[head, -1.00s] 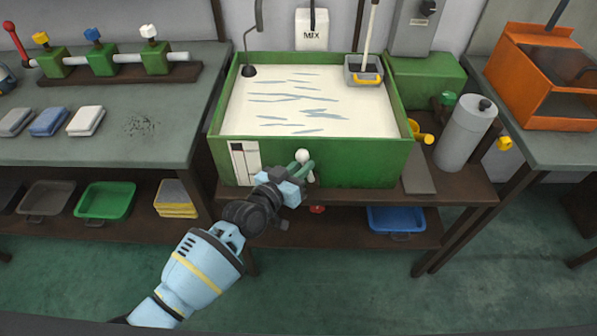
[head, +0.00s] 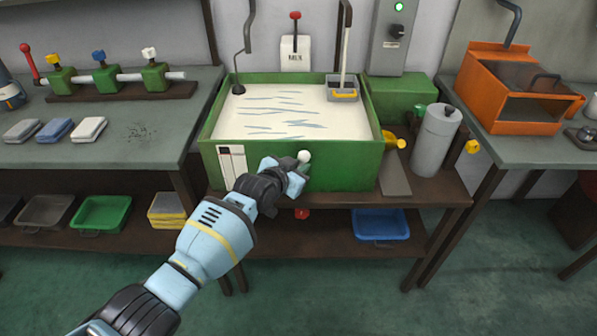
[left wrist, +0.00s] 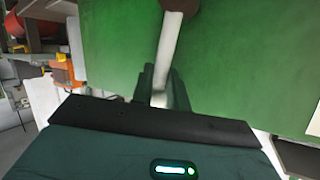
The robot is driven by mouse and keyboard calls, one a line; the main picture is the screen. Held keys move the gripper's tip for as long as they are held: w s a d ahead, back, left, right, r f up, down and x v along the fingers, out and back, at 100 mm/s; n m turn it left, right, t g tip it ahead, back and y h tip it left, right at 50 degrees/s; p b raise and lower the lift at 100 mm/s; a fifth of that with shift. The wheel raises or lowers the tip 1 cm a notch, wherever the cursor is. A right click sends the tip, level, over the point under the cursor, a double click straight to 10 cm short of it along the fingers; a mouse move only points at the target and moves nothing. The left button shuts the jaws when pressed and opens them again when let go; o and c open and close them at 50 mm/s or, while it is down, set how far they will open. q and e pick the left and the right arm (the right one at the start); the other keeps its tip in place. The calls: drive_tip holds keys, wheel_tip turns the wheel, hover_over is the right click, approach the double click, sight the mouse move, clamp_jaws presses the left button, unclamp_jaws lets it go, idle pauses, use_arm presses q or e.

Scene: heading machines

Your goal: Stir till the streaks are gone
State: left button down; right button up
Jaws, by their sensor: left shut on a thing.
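The green vat (head: 340,165) holds cream-white liquid (head: 330,112) with several blue-grey streaks on its surface. A handle with a white knob (head: 304,157) is at the vat's front wall. My left gripper (head: 300,172) is at this handle, shut on it; the fingers partly hide it. In the left wrist view the pale handle (left wrist: 168,55) runs between the dark fingers (left wrist: 160,88), with a brown end at the top. Behind the vat is a white box marked MIX (head: 295,52) with a red-knobbed lever (head: 295,16) upright. My right gripper is out of view.
A grey box with a yellow edge and upright pole (head: 342,94) sits at the vat's back right. A hooked rod (head: 240,88) stands at the back left. A grey cylinder (head: 436,140) and yellow tap (head: 400,140) are at the right. A control box (head: 401,35) shows a green light.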

use_arm(q)
drive_tip(key=shift+d+m+y+p, duration=0.4)
drive_tip(key=shift+d, duration=0.15)
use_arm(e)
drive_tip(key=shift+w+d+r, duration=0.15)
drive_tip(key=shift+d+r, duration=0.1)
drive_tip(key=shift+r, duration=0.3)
use_arm(q)
drive_tip(key=shift+f, duration=0.1)
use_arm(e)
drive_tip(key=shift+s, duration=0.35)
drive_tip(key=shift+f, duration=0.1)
